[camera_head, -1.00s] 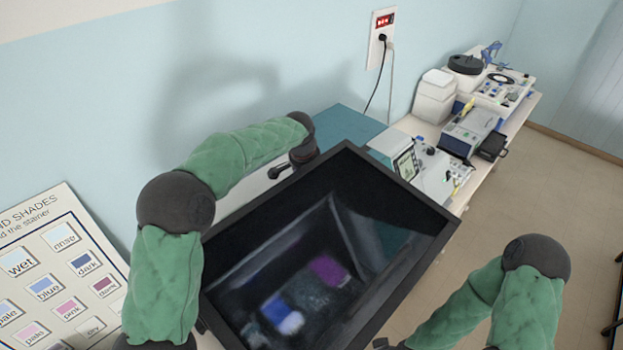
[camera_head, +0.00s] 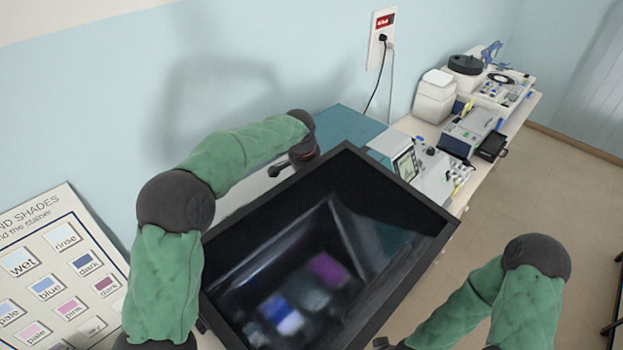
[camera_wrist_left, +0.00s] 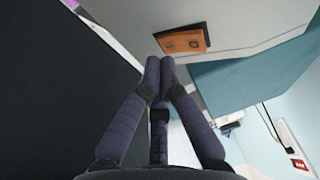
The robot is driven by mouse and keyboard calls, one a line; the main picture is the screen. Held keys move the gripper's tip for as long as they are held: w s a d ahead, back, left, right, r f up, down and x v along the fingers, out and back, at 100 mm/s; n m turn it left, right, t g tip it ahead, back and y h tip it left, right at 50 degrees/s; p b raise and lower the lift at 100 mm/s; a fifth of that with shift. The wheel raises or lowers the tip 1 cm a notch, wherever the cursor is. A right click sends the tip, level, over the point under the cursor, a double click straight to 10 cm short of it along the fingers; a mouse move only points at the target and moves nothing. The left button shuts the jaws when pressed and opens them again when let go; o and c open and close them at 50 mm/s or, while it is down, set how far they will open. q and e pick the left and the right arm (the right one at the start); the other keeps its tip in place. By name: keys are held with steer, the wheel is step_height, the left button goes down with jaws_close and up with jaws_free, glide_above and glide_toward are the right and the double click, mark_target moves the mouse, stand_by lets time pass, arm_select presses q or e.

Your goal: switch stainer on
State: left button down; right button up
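The stainer appears as a large machine with a dark, black-framed window (camera_head: 330,255) in the head view; blurred blue, white and purple patches show in it. An orange rocker-like plate (camera_wrist_left: 183,40) sits on a pale grey surface in the left wrist view; I take it for the switch, and its setting is not clear. My left gripper (camera_wrist_left: 160,72) has its two fingertips together, nothing visible between them, and they appear just below the orange plate; contact cannot be told. In the head view the left gripper (camera_head: 277,170) is behind the window's upper left edge. My right gripper (camera_head: 382,343) barely shows at the bottom edge.
A shade chart (camera_head: 65,265) stands at the left. A teal surface (camera_head: 345,125) lies behind the window. A wall socket (camera_head: 382,38) with a red switch and plugged cable is above. Several lab devices, including a blue-and-white one (camera_head: 470,132), crowd the bench at right.

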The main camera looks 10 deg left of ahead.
arm_select(q)
steer(key=d+v, duration=0.1)
steer(key=v, duration=1.1)
steer(key=shift+a, duration=0.45)
steer(key=shift+f, duration=0.1)
